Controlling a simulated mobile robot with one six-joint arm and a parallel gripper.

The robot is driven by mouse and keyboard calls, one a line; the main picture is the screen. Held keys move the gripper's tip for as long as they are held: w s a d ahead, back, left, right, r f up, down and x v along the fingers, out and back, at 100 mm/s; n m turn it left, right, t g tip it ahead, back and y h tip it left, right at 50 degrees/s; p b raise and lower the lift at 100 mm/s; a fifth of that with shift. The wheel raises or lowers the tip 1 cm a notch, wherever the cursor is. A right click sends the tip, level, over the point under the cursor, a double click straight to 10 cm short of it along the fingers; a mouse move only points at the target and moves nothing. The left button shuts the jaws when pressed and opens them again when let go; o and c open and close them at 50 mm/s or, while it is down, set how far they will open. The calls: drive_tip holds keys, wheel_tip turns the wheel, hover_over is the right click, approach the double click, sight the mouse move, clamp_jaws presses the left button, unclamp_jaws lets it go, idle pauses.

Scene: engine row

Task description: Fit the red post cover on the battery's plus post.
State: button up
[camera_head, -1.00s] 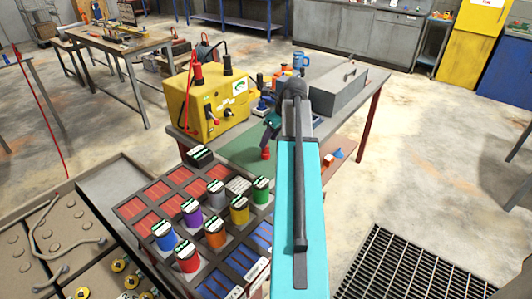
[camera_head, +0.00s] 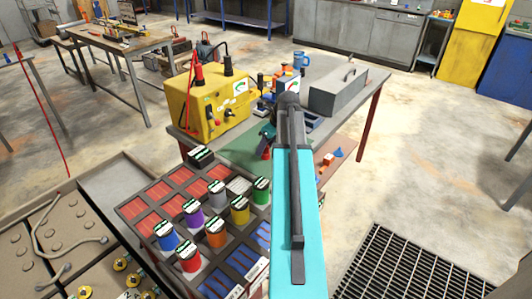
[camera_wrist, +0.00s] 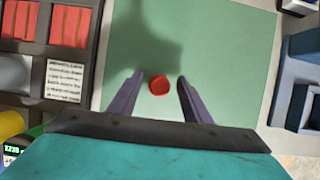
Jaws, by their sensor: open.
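The small red post cover (camera_wrist: 159,85) lies on the green mat (camera_wrist: 225,45) in the wrist view. My gripper (camera_wrist: 160,77) is open, with one dark finger to each side of the cover and a gap on both sides. Whether the fingertips are down at the cover's height I cannot tell. In the head view the cover (camera_head: 266,153) shows as a bit of red just below my gripper (camera_head: 267,140), which is partly hidden by my arm. I cannot make out the battery or its plus post for certain; my arm hides part of the bench.
A yellow machine (camera_head: 208,100) with a gauge stands at the bench's back left. A grey box (camera_head: 338,90) and a blue mug (camera_head: 300,60) stand at the back. A rack of coloured cans (camera_head: 215,233) adjoins the mat in front. Bare mat surrounds the cover.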

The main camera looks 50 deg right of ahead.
idle(0.4)
drive_tip(key=c, duration=0.9)
drive_tip(key=shift+r, duration=0.15)
drive_tip(key=shift+r+b, duration=0.5)
drive_tip(key=shift+r, duration=0.8)
drive_tip(key=shift+s+d+r, duration=0.1)
drive_tip(key=shift+s+r, duration=0.1)
drive_tip(key=shift+r, duration=0.15)
drive_tip(key=s+d+b, duration=0.1)
drive_tip(key=s, duration=0.4)
drive_tip(key=s+d+r, duration=0.1)
drive_tip(key=s, duration=0.4)
drive_tip(key=s+d+b, duration=0.1)
drive_tip(key=s, duration=0.4)
drive_tip(key=shift+s+r+b, duration=0.15)
drive_tip(key=shift+r+b, duration=0.1)
drive_tip(key=shift+b, duration=0.1)
drive_tip(key=shift+s, duration=0.1)
